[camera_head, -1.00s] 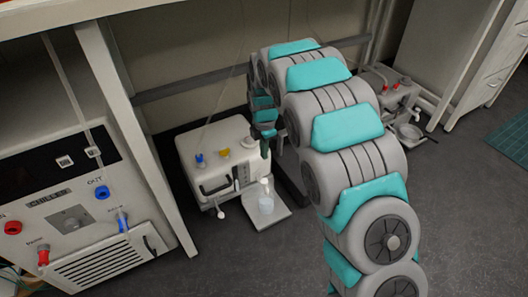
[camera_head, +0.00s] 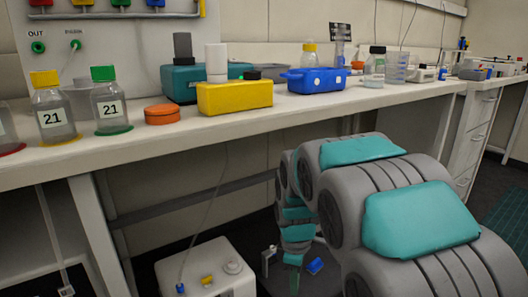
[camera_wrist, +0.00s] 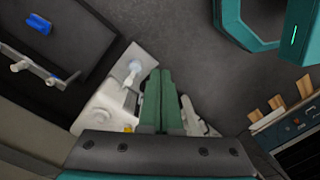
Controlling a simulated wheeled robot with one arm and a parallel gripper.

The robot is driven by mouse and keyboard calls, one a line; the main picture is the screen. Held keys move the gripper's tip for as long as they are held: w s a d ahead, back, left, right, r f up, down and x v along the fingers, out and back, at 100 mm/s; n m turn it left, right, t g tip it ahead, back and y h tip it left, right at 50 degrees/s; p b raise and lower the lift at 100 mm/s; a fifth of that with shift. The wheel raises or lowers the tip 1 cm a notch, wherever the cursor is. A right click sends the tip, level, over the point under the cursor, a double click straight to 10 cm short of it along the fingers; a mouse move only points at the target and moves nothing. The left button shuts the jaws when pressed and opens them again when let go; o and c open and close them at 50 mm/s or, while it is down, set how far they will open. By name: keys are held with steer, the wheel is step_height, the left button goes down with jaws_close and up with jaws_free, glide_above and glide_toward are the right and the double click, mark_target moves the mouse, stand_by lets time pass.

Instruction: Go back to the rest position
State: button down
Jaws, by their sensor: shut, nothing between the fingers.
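My gripper (camera_wrist: 160,76) shows in the wrist view as two green fingers side by side, shut with nothing between them. It points down towards the floor area under the bench. In the head view my grey and teal arm reaches down in front of the bench, and the green end of my gripper (camera_head: 294,258) shows low, right of a white machine. The white machine (camera_head: 207,270) stands on the floor below the bench. It also shows in the wrist view (camera_wrist: 103,108), partly behind the fingers, with a small bottle on its tray.
The bench (camera_head: 230,133) runs across the head view. It carries labelled bottles (camera_head: 54,112), an orange disc (camera_head: 163,114), a yellow block (camera_head: 234,97) and a blue container (camera_head: 316,79). A small blue object (camera_wrist: 38,24) lies at upper left in the wrist view.

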steer(key=s+d+r+m+p, duration=0.1)
steer(key=s+m, duration=0.3)
steer(key=s, duration=0.5)
steer(key=s+d+r+m+g+p, duration=0.1)
steer(key=s+d+r+m, duration=0.3)
steer(key=s, duration=0.6)
steer(key=s+d+r+m+p, duration=0.1)
steer(key=s+d+r+m, duration=0.1)
steer(key=s+m, duration=0.4)
steer(key=s+r, duration=0.1)
steer(key=s, duration=0.2)
steer(key=shift+s+d+p, duration=0.15)
steer(key=shift+d+p, duration=0.15)
steer(key=shift+p, duration=0.1)
steer(key=c, duration=1.6)
jaws_free()
